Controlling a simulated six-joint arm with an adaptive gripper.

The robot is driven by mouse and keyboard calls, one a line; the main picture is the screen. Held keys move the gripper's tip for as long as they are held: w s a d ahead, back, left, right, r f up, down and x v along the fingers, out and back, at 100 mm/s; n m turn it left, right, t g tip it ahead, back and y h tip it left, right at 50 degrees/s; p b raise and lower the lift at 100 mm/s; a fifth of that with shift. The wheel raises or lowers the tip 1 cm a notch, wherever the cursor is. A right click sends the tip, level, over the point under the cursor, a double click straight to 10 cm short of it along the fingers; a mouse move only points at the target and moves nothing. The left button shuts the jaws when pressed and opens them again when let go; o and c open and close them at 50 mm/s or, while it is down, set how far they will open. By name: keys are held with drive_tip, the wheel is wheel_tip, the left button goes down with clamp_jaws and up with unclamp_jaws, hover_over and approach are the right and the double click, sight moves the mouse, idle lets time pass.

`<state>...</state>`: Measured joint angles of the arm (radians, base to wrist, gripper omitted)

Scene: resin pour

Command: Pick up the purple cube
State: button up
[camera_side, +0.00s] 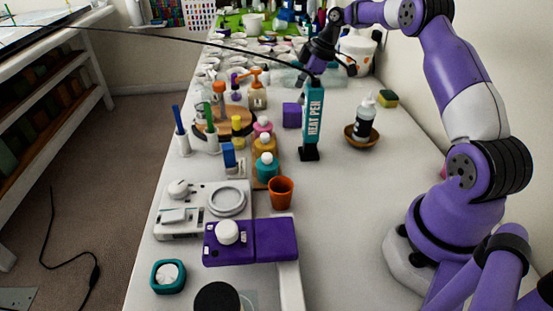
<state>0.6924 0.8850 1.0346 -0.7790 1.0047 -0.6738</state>
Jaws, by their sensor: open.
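The purple cube (292,115) sits on the white table, just left of the upright teal heat pen box, which hides part of its right side. My gripper (335,72) is above and behind the heat pen, to the upper right of the cube and apart from it. It is open and I see nothing held in it. The fingertips are small and dark in this view.
The heat pen (312,120) stands close beside the cube, with a black cable running left from its top. Several paint bottles (265,168) stand in front left. A wooden bowl (362,136) with a bottle is right. Clutter fills the back; the front right table is clear.

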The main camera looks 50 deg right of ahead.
sight(294, 107)
drive_tip(key=x, duration=0.5)
drive_tip(key=shift+a+f, duration=0.1)
drive_tip(key=shift+f, duration=0.25)
drive_tip(key=c, duration=1.3)
